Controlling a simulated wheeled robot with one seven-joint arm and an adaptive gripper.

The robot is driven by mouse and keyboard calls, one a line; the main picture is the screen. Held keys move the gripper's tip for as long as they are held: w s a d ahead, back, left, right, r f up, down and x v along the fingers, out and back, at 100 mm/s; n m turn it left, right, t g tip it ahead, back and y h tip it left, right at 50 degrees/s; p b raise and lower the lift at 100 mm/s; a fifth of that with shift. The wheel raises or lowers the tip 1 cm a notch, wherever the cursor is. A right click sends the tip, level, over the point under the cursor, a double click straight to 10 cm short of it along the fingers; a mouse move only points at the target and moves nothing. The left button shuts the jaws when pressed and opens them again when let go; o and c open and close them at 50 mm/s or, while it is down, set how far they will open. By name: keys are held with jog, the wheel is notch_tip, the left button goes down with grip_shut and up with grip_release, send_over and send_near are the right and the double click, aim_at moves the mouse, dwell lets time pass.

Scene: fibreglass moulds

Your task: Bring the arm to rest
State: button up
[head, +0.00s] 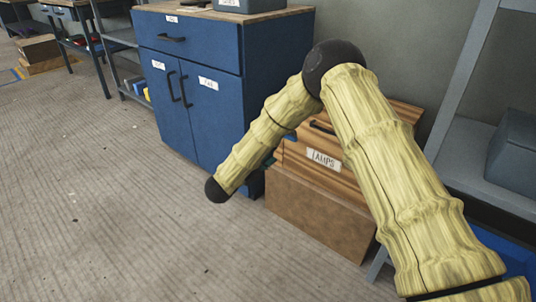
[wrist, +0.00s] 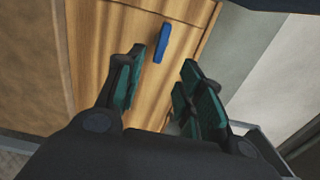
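My arm shows in the head view as pale yellow, wood-grained links with dark round joints, bent at the top and hanging down in front of the wooden box. My gripper (wrist: 163,62) shows in the wrist view with its two dark, green-padded fingers spread apart. I see nothing between the fingers. Beyond the fingertips is a wood-grained surface with a small blue elongated piece (wrist: 161,43) on it. I cannot tell how far the fingertips are from it. In the head view I cannot make out the gripper fingers.
A wooden box (head: 297,158) labelled LAMPS sits on a brown box (head: 315,215) behind my arm. A blue cabinet (head: 200,50) stands to the left of them. A grey shelf unit (head: 480,155) stands at the right. The floor (head: 100,210) at the left is open.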

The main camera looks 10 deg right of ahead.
jog(key=s+f+n+g+y, duration=0.1)
jog(key=s+f+n+y, duration=0.5)
jog(key=s+f+n, duration=0.55)
jog(key=s+f+n+y, duration=0.55)
jog(key=s+f, duration=0.25)
jog(key=f, duration=0.6)
jog(key=s+d+f+n+g+y, duration=0.1)
jog(key=s+d+f+n+g, duration=0.35)
jog(key=s, duration=1.35)
jog(key=s+d+f+n+g+y, duration=0.15)
jog(key=s+n+g, duration=0.5)
jog(key=s, duration=1.15)
notch_tip(320, 180, up, 38)
jog(key=t+p, duration=0.1)
jog(key=p, duration=3.7)
jog(key=shift+w+a, duration=0.15)
jog(key=shift+w, duration=0.3)
jog(key=shift+r, duration=0.1)
